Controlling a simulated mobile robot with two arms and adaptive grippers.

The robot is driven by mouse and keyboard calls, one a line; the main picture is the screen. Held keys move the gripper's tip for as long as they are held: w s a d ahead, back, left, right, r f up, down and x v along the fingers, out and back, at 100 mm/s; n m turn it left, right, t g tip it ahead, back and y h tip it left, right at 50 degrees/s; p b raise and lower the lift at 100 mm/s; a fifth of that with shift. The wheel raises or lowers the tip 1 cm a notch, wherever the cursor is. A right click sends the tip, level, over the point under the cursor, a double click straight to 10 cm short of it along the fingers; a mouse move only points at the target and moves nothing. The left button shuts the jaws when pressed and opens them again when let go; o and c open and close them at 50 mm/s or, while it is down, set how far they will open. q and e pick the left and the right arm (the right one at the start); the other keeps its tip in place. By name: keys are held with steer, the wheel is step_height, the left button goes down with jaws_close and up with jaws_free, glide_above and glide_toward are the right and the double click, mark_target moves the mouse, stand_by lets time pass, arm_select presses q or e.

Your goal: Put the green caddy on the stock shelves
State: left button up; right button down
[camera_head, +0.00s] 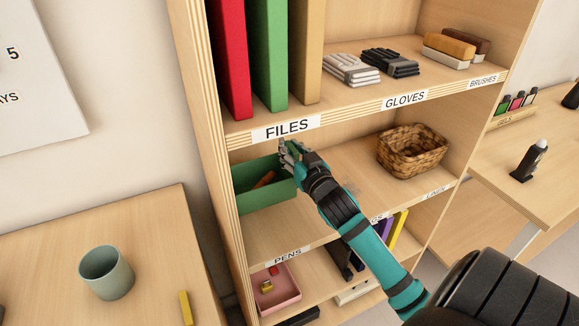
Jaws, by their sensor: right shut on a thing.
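The green caddy (264,196) is an open box at the left end of the middle shelf board (335,180), against the left side wall of the stock shelves (222,190). An orange-brown item (264,179) lies inside it. My right gripper (286,150) is shut on the caddy's rim at its right end, just below the FILES label (287,129). Its fingertips are small and partly hidden. I cannot tell whether the caddy rests fully on the board. My left gripper is not in view.
Files (268,55), gloves (352,69) and brushes (450,44) fill the upper shelf. A wicker basket (412,150) stands to the right on the middle shelf. A pink tray (277,290) is below. A cup (106,272) stands on the left table.

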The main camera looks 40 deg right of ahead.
steer(key=shift+f, duration=1.3)
step_height(320, 180, down, 3)
steer(key=shift+r, duration=0.2)
steer(key=shift+a+f, duration=0.1)
steer(key=shift+f, duration=0.1)
steer(key=shift+w+f, duration=0.1)
steer(key=shift+f, duration=0.15)
steer(key=c, duration=1.2)
jaws_free()
